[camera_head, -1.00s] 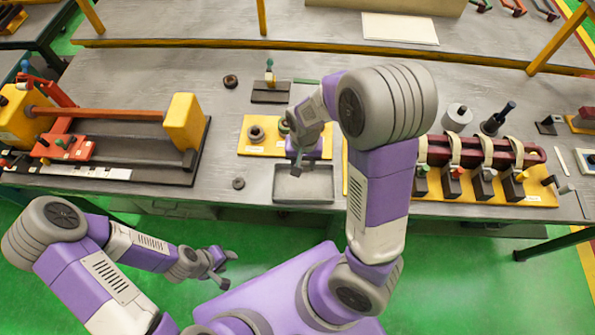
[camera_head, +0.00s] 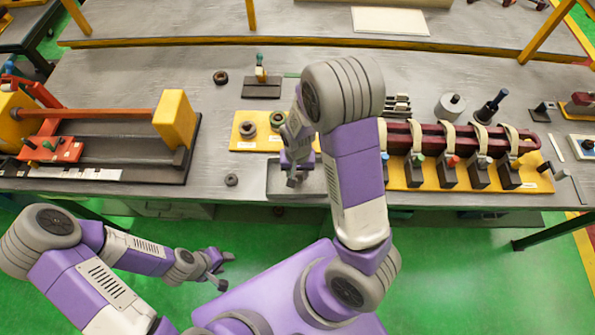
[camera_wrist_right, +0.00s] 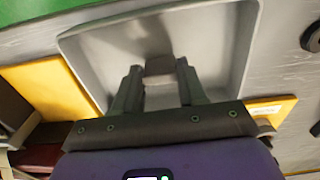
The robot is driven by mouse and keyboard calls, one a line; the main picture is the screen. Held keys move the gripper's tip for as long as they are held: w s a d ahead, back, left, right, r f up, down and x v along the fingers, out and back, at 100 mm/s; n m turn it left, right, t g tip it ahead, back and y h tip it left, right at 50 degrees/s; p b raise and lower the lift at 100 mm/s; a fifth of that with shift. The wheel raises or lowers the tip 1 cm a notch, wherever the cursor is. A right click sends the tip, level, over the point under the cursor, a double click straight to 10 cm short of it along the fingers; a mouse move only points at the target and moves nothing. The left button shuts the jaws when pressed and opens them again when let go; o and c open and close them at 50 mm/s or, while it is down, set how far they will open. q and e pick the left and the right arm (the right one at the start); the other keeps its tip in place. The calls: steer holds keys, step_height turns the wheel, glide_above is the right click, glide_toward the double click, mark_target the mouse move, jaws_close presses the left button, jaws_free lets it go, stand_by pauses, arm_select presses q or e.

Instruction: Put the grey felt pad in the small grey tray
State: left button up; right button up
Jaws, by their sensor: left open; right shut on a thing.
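The small grey tray (camera_head: 275,183) lies at the front edge of the bench in the head view. Its pale inside and rim (camera_wrist_right: 100,55) fill the upper middle of the right wrist view. My right gripper (camera_head: 293,180) is over the tray, pointing down. In the right wrist view this gripper (camera_wrist_right: 159,72) is shut on a small grey-brown piece, which looks like the felt pad (camera_wrist_right: 160,64). The pad is over the tray floor; I cannot tell if it touches. In the head view the pad is hidden. My left gripper (camera_head: 220,269) is open and empty, in front of the bench.
A yellow board (camera_head: 240,145) with dark rings lies just behind the tray. A loose ring (camera_head: 231,180) lies left of it. A yellow rack with a dark red bar (camera_head: 400,138) stands to the right. A winding fixture (camera_head: 110,150) stands at the left.

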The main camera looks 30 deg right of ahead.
mark_target(297, 174)
steer(key=o, duration=1)
steer(key=shift+r+p, duration=0.3)
steer(key=shift+r, duration=0.05)
step_height(297, 174, up, 12)
steer(key=p, duration=0.2)
steer(key=shift+f+p, duration=0.2)
steer(key=shift+p, duration=0.1)
